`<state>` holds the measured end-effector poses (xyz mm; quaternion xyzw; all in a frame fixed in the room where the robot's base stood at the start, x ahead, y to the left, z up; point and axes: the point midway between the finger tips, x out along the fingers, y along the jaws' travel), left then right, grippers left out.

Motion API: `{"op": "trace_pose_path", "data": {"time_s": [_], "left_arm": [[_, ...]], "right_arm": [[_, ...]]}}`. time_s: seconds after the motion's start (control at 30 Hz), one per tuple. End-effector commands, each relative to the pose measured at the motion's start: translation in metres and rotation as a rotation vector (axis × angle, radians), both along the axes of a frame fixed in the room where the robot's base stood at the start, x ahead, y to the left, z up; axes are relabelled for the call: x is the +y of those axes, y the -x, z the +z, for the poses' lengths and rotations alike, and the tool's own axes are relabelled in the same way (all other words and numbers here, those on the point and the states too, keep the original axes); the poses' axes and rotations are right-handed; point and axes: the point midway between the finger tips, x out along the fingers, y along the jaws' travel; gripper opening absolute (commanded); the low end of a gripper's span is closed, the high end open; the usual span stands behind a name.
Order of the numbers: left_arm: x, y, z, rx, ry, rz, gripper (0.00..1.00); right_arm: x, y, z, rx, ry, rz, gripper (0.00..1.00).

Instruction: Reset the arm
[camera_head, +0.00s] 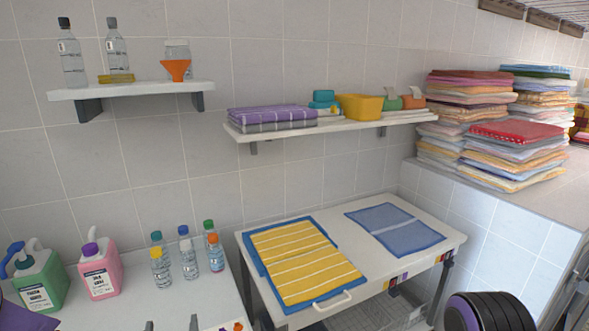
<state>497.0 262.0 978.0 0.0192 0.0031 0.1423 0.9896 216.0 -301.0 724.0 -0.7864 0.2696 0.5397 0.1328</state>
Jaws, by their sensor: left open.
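Only the two dark fingertips of my left gripper (171,325) show at the bottom edge, in front of the left counter. They are apart, with nothing visible between them. The rest of that gripper is cut off by the frame. A dark, rounded part of my own arm shows at the lower right, but my right gripper is out of the picture.
The left counter (215,295) holds a green jug (42,283), a pink jug (99,270) and several small bottles (187,255). A white table (335,225) bears a striped yellow towel (300,262) and a blue towel (395,229). Loaded shelves (340,127) are above.

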Motion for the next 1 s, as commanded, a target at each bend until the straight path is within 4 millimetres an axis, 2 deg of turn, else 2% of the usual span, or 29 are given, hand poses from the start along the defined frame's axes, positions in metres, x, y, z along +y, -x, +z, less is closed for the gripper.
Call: {"op": "trace_pose_path", "data": {"time_s": [0.23, 0.37, 0.47, 0.57, 0.67, 0.77, 0.8, 0.87, 0.9, 1.0], "left_arm": [[-0.005, 0.0, -0.006, 0.094, -0.225, -0.037, 0.88], [-0.008, 0.001, -0.015, 0.186, -0.404, -0.073, 0.88], [-0.012, 0.005, -0.029, 0.287, -0.594, -0.124, 0.88], [-0.016, 0.014, -0.056, 0.42, -0.835, -0.208, 0.88], [-0.02, 0.034, -0.1, 0.585, -1.137, -0.353, 0.88], [-0.021, 0.071, -0.163, 0.773, -1.498, -0.592, 0.88], [-0.018, 0.092, -0.192, 0.845, -1.645, -0.718, 0.88], [-0.011, 0.129, -0.235, 0.938, -1.851, -0.932, 0.88], [-0.005, 0.154, -0.26, 0.989, -1.964, -1.08, 0.88], [0.015, 0.214, -0.309, 1.08, -2.141, -1.399, 0.88]], "right_arm": [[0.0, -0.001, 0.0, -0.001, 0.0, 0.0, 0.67], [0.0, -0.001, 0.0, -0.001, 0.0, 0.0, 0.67], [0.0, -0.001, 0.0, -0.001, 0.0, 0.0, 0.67], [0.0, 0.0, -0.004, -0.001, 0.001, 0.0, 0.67], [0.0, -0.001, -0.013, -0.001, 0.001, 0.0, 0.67], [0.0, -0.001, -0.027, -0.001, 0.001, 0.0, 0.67], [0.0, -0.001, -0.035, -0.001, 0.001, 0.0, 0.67], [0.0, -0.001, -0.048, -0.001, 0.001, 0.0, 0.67], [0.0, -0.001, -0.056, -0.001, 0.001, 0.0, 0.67], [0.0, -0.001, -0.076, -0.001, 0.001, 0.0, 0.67]]}}
